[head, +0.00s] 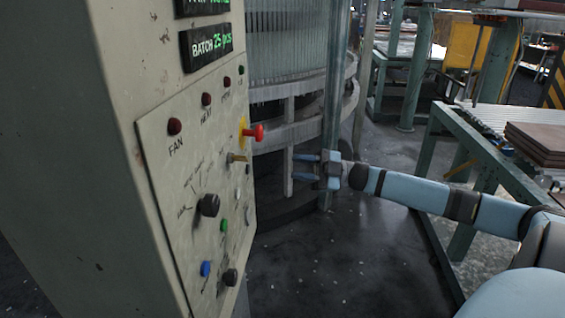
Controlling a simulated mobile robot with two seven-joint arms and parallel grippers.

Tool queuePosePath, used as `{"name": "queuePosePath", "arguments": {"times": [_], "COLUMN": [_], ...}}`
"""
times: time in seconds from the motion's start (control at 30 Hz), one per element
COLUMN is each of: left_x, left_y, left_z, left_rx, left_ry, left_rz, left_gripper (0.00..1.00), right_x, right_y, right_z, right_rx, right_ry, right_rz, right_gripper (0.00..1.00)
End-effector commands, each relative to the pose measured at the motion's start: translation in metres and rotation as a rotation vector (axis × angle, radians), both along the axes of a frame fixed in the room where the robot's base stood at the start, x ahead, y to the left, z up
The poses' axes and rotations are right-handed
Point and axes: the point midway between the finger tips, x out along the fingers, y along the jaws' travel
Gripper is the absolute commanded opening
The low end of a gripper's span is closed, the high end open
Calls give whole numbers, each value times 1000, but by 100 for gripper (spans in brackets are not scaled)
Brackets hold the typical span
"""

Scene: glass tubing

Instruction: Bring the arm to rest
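My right arm (430,192) comes in from the right edge and reaches left, roughly level, across the open floor. My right gripper (302,168) points left, beside the control panel (188,210). Its two fingers are apart, with a gap between them, and nothing shows held there. The red mushroom button (256,132) on a yellow base juts from the panel's right side, up and left of the gripper. The gripper looks apart from the panel. My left gripper is not in view.
The beige cabinet (90,150) fills the left side, with a lit batch display (207,46). A round machine with glass tubes (288,45) stands behind my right gripper. A green-framed conveyor table (470,150) with brown boards (540,142) is at right. Dark floor (340,260) is clear.

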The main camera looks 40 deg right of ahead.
Motion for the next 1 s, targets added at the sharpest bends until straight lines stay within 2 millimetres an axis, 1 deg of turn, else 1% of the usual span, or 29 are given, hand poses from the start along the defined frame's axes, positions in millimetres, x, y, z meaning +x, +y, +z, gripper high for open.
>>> {"name": "queuePosePath", "arguments": {"times": [0.23, 0.3, 0.37, 0.47, 0.57, 0.6, 0.67, 0.7, 0.77, 0.8, 0.87, 0.9, 1.0], "left_x": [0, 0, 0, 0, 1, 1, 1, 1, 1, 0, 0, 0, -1], "left_y": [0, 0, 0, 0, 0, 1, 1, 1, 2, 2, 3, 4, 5], "left_z": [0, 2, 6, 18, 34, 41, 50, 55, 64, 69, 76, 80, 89], "left_rx": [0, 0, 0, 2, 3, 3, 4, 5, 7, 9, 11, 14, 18], "left_ry": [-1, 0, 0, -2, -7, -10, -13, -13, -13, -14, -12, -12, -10], "left_rz": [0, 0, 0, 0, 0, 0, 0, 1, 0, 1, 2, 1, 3], "left_gripper": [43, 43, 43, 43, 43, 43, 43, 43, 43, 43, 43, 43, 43], "right_x": [0, 0, -1, -5, -16, -22, -35, -45, -62, -74, -94, -108, -142], "right_y": [0, 2, 7, 22, 47, 59, 79, 93, 115, 131, 157, 174, 215], "right_z": [-1, -5, -16, -50, -97, -116, -145, -162, -186, -201, -220, -231, -251], "right_rx": [1, 11, 32, 88, 153, 176, 203, 218, 235, 243, 253, 255, 255], "right_ry": [1, 11, 34, 108, 226, 281, 368, 430, 526, 592, 696, 765, 927], "right_rz": [-1, -14, -42, -132, -262, -315, -392, -439, -507, -549, -606, -639, -701], "right_gripper": [32, 32, 32, 32, 32, 32, 32, 32, 32, 32, 32, 32, 32]}}
